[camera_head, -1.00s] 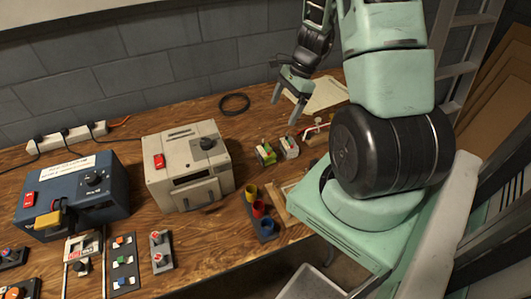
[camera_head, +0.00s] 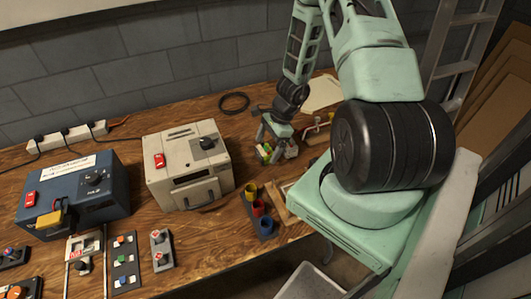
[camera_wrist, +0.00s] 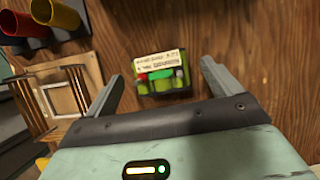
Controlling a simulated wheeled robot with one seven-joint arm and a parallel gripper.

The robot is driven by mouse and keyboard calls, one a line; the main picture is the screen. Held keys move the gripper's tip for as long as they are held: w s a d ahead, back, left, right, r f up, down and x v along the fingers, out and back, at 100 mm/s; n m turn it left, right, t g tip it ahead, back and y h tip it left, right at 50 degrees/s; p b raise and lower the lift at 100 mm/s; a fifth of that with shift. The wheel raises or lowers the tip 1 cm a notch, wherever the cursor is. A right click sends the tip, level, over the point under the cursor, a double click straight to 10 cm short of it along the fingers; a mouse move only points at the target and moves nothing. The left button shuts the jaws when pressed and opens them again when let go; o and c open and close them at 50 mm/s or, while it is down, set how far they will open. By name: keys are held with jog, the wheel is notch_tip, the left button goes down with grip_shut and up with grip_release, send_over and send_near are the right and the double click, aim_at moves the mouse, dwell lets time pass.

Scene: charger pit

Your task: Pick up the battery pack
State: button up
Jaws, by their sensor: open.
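The battery pack (camera_wrist: 163,72) shows in the wrist view as a small dark holder with green cells, a pale printed label and red, green and grey bits on top. It lies on the wooden bench, between my open fingers in the picture, with a gap on both sides. My gripper (camera_wrist: 161,70) is open and empty. In the head view my gripper (camera_head: 275,143) points down over the small green and white items, partly hiding them. A green-yellow item (camera_head: 264,153) shows at its left finger and a whitish item (camera_head: 291,151) at its right. How high my fingertips are I cannot tell.
Yellow, red and blue cups (camera_head: 258,209) stand in a row nearer the bench front, beside a wooden frame (camera_wrist: 65,95). A beige charger box (camera_head: 188,165) and a blue box (camera_head: 75,190) stand to the left. A black cable coil (camera_head: 234,103) lies behind.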

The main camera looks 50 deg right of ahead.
jog(key=shift+x, duration=1.05)
jog(key=c, duration=1.3)
jog(key=shift+c, duration=0.2)
jog(key=shift+r, duration=0.1)
